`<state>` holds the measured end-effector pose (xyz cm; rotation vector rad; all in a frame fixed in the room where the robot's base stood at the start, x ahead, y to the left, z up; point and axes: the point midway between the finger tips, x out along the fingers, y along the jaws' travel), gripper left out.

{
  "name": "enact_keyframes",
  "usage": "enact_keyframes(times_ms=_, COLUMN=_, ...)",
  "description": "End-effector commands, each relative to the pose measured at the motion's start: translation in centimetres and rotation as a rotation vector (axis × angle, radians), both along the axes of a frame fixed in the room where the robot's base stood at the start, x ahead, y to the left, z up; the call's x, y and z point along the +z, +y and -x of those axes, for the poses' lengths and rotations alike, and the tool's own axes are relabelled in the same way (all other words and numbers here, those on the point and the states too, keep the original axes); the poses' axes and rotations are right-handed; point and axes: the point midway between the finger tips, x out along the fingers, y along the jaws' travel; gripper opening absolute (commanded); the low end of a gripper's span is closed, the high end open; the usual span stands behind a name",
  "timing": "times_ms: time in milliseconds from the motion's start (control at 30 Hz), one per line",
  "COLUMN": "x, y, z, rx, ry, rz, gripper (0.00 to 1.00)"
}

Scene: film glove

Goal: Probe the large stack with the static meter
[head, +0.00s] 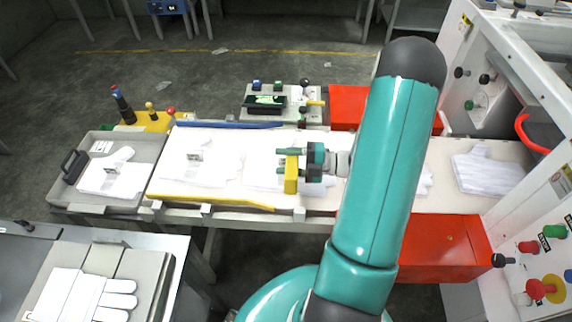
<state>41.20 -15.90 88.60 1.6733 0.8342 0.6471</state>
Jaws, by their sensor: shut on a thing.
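My gripper (288,165) points left above the white conveyor bed and is shut on a yellow block-like thing (291,174), which may be the static meter. The yellow thing stands upright between the fingers; its face is too small to read. Under and beside it lie flat white gloves (262,178) on the bed, partly hidden by my gripper. More white gloves (207,168) lie to the left with a small clip-like piece on them. Another glove pile (112,178) lies in the grey tray (60,194). I cannot tell which pile is the large stack, or whether the yellow thing touches any glove.
A blue bar (230,125) and a yellow rail (215,200) edge the bed. A control box (282,103) stands behind it. Red housings (450,245) and a white machine (500,90) are at right. A glove pile (75,297) lies at lower left. My arm hides the bed's middle right.

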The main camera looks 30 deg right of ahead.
Motion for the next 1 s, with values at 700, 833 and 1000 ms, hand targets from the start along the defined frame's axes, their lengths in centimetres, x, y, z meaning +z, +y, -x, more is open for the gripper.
enact_keyframes(times_ms=700, x=5.1, y=0.0, z=0.0, rx=0.0, ry=0.0, rz=-0.001, gripper=0.1)
enact_keyframes(times_ms=833, x=5.1, y=0.0, z=0.0, rx=0.0, ry=0.0, rz=-0.001, gripper=0.1)
enact_keyframes(times_ms=1000, x=5.0, y=0.2, z=-0.2, rx=-0.003, ry=0.0, rz=-0.002, gripper=0.1)
